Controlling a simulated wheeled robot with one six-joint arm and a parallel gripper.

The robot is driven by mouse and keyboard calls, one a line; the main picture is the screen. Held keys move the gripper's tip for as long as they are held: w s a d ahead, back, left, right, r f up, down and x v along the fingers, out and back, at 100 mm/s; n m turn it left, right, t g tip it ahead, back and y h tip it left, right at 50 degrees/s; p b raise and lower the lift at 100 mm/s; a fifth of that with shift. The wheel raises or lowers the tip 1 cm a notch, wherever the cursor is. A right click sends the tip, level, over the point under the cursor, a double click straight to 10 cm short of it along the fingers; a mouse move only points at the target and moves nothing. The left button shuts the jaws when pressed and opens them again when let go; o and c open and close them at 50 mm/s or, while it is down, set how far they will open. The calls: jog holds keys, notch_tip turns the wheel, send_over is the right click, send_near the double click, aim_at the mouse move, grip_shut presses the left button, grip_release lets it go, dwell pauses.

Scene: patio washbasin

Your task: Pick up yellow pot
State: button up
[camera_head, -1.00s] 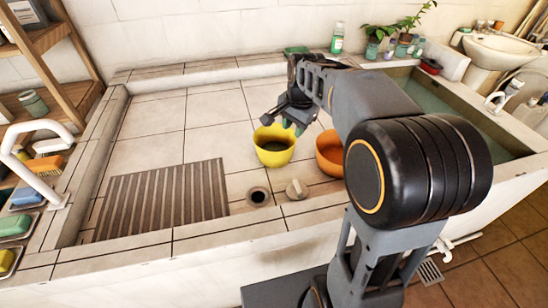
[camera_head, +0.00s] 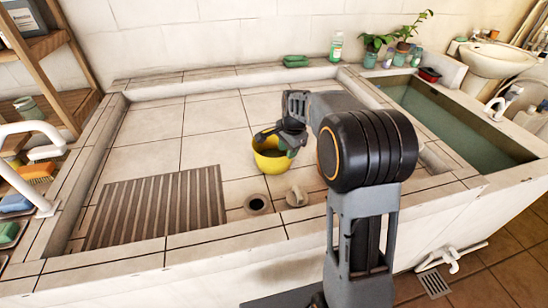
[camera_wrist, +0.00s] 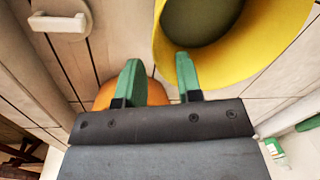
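The yellow pot (camera_head: 271,163) stands upright on the tiled basin floor, close to the drain hole. My gripper (camera_head: 288,150) is at the pot's right side and rim in the head view. In the wrist view the pot (camera_wrist: 262,62) fills the upper right, its mouth facing the camera. My gripper's green fingers (camera_wrist: 160,75) are spread apart. The right finger overlaps the pot's near wall and the left finger lies left of the pot. I cannot tell whether the wall passes between them or whether they touch it.
An orange pot (camera_wrist: 155,92) shows behind the fingers in the wrist view; my arm hides it in the head view. A slatted mat (camera_head: 155,208), a drain hole (camera_head: 257,204) and a plug (camera_head: 297,197) lie nearby. The back tiles are clear.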

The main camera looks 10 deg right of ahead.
aim_at(286, 161)
jog(key=f, duration=0.5)
jog(key=shift+w+a+b, duration=0.15)
jog(key=shift+w+b, duration=0.1)
jog(key=shift+b, duration=0.05)
grip_shut()
